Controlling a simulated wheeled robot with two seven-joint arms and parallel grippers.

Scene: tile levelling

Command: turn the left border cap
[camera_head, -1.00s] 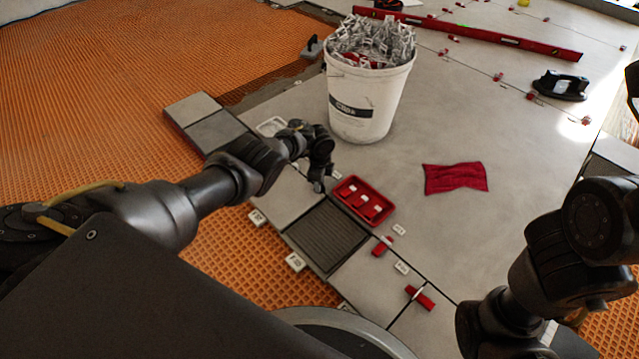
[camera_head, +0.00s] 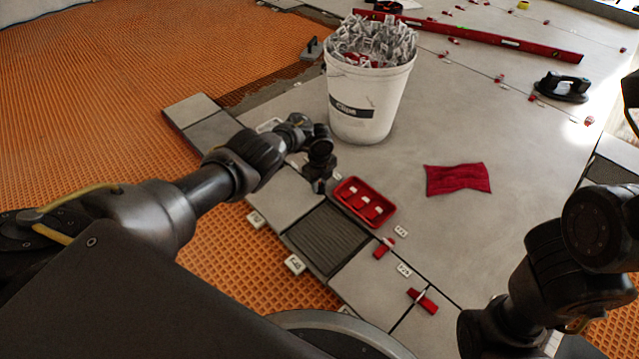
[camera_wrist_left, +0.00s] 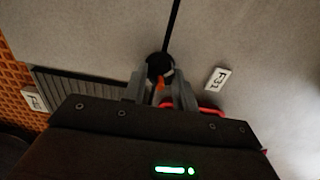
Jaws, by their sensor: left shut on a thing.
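My left gripper (camera_head: 319,187) points down at a tile joint just left of the red tray. In the left wrist view its grey fingers (camera_wrist_left: 161,88) are shut on the left border cap (camera_wrist_left: 160,84). Only a small orange-red bit of the cap shows between the fingers, with a dark round patch at the end of the joint line. The gripper hides the cap in the head view. Two other red caps (camera_head: 384,248) (camera_head: 423,300) sit on joints nearer to me. My right arm stands at the right, but its fingers do not show.
A dark ribbed tile (camera_head: 328,238) lies in front. A red cloth (camera_head: 457,179) lies right on open grey tile.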

